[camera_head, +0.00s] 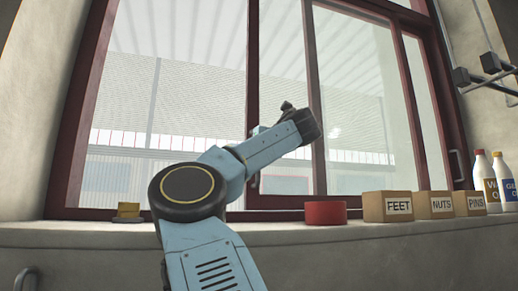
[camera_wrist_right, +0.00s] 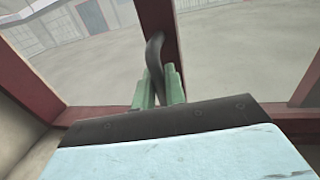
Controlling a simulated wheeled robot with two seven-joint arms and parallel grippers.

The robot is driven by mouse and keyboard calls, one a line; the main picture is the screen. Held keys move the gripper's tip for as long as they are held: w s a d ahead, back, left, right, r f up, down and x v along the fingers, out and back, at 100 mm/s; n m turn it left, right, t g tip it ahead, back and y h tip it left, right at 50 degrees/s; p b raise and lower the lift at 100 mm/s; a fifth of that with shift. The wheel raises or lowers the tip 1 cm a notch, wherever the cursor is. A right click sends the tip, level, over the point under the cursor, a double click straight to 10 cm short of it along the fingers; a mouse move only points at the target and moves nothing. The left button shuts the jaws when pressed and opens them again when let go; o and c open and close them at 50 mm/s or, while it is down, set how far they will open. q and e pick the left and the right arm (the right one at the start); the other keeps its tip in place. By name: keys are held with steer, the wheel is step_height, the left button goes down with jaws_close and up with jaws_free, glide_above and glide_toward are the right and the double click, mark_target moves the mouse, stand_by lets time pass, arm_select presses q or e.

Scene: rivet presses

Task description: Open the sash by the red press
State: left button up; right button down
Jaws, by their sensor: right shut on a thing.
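The window has dark red frames and tall glass panes in the head view. An upright stile (camera_head: 253,60) stands near its middle, and a second upright (camera_head: 315,90) stands a little to its right. My right arm reaches up across the panes, and its gripper is mostly hidden behind its own wrist. In the right wrist view the green fingers of my right gripper (camera_wrist_right: 159,90) are shut on a dark curved handle (camera_wrist_right: 155,52). The handle is on a dark red sash stile (camera_wrist_right: 160,18). I cannot tell whether the sash is ajar. No red press is clearly visible. My left gripper is not in view.
On the sill (camera_head: 110,235) stand a red round container (camera_head: 325,213), boxes labelled FEET (camera_head: 388,207), NUTS (camera_head: 431,205) and PINS (camera_head: 469,204), and bottles (camera_head: 484,180). Another handle (camera_head: 456,165) is at right.

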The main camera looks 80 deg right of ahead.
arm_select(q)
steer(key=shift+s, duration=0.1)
arm_select(e)
steer(key=shift+r, duration=0.15)
steer(key=c, duration=1.5)
jaws_free()
steer(key=shift+c, duration=0.2)
